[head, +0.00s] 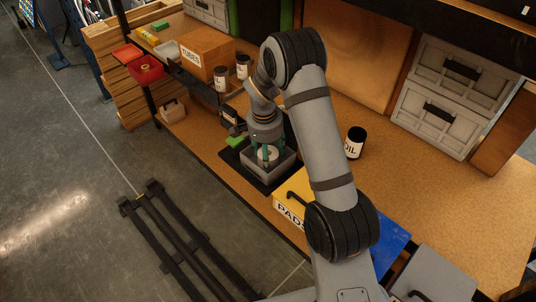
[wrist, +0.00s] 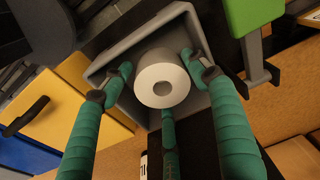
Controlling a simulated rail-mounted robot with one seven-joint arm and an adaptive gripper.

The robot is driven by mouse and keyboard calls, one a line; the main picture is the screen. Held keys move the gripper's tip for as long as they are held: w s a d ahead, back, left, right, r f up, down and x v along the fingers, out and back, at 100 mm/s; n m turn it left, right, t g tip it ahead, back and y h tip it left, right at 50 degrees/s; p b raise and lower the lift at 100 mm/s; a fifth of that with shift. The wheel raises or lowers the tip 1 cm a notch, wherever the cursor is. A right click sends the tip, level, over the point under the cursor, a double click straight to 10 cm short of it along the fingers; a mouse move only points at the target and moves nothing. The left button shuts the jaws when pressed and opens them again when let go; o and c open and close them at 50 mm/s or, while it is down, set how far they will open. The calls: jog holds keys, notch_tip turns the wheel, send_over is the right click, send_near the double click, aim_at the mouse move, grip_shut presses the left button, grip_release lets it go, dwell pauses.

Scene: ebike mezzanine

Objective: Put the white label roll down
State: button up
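The white label roll (wrist: 162,82) stands inside a grey tray (wrist: 115,60), its round end with the dark core hole facing the wrist camera. It also shows in the head view (head: 268,154), low between my fingers. My gripper (wrist: 158,75) has three green fingers around the roll, two at its sides and one at its near edge. The fingers look spread, with a narrow gap at the left side of the roll. Contact at the other fingers is hard to see. In the head view my gripper (head: 268,148) points down into the grey tray (head: 283,168).
A yellow bin (head: 294,199) and a blue bin (head: 391,243) stand right of the tray. A green block (head: 235,141) is close on its left. A labelled black can (head: 355,142) stands on the wooden bench (head: 430,190).

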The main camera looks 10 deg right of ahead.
jog(key=shift+r, duration=0.1)
notch_tip(320, 180, up, 12)
jog(key=s, duration=0.1)
jog(key=shift+a+p, duration=0.3)
jog(key=shift+a, duration=0.15)
dwell(1.1)
